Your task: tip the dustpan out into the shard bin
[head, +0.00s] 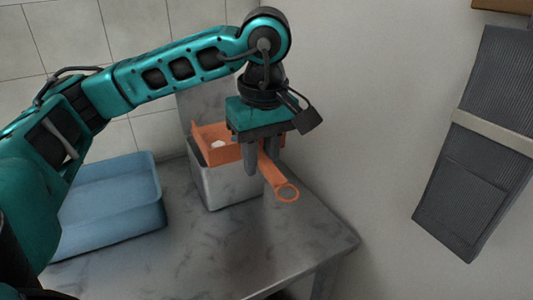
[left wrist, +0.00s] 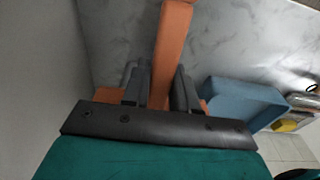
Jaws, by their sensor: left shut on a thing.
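The orange dustpan (head: 222,152) is over the top of the shard bin (head: 234,188), a grey metal box on the table. A small white piece (head: 218,144) lies in the pan. My left gripper (head: 260,172) is shut on the dustpan's handle, whose ring end points to the front right. In the left wrist view the orange handle (left wrist: 172,50) runs between the two fingers (left wrist: 160,88). The pan looks roughly level, perhaps slightly tilted. The inside of the bin is hidden by the pan and gripper. My right gripper does not show.
A blue tray (head: 112,208) stands on the grey table (head: 220,240) left of the bin. A wall is close behind and to the right. A dark grey ribbed panel (head: 474,150) hangs on the right wall. The table front is clear.

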